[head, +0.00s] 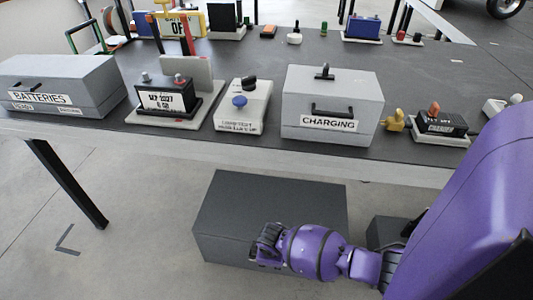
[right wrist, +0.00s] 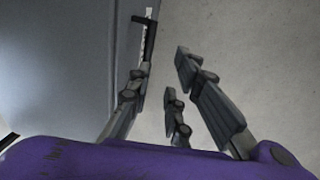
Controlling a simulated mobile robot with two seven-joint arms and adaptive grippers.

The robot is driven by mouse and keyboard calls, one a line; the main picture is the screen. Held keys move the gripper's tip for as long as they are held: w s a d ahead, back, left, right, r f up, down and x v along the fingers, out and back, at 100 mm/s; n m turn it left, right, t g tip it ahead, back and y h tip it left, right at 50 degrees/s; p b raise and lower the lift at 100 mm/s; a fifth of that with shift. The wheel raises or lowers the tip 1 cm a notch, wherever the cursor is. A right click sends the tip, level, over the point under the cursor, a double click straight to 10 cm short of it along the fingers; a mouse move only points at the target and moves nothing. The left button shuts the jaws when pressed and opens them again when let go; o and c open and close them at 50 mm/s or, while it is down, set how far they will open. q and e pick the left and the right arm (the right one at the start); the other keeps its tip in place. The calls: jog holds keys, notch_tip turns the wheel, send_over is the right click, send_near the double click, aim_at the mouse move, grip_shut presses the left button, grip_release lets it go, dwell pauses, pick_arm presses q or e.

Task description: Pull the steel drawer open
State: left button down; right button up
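A dark grey steel box, which I take to be the drawer unit (head: 262,196), stands on the floor under the table in the head view. In the right wrist view its grey face (right wrist: 75,60) fills the left side, with a black bar handle (right wrist: 150,36) near its edge. My right gripper (head: 264,243) is at the front of the box. In the right wrist view its fingers (right wrist: 163,62) are spread with nothing between them. The left finger's tip is close to the handle; I cannot tell whether they touch. My left gripper is not in view.
The table (head: 240,150) above carries a grey BATTERIES box (head: 75,82), a grey CHARGING box (head: 335,90), a battery (head: 166,98) and several devices. A table leg (head: 68,185) stands at left. Another dark block (head: 385,232) is behind my arm. The floor at lower left is clear.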

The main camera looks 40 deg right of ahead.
jog(key=w+f+b, duration=0.1)
jog(key=f, duration=0.1)
jog(key=d+f+b, duration=0.1)
jog(key=f, duration=0.1)
jog(key=w+d+f+b, duration=0.1)
jog(key=f, duration=0.1)
jog(key=shift+w+f+b, duration=0.3)
jog(key=shift+f, duration=0.35)
jog(key=shift+w+d+f, duration=0.1)
jog(key=shift+w+f, duration=0.05)
grip_shut()
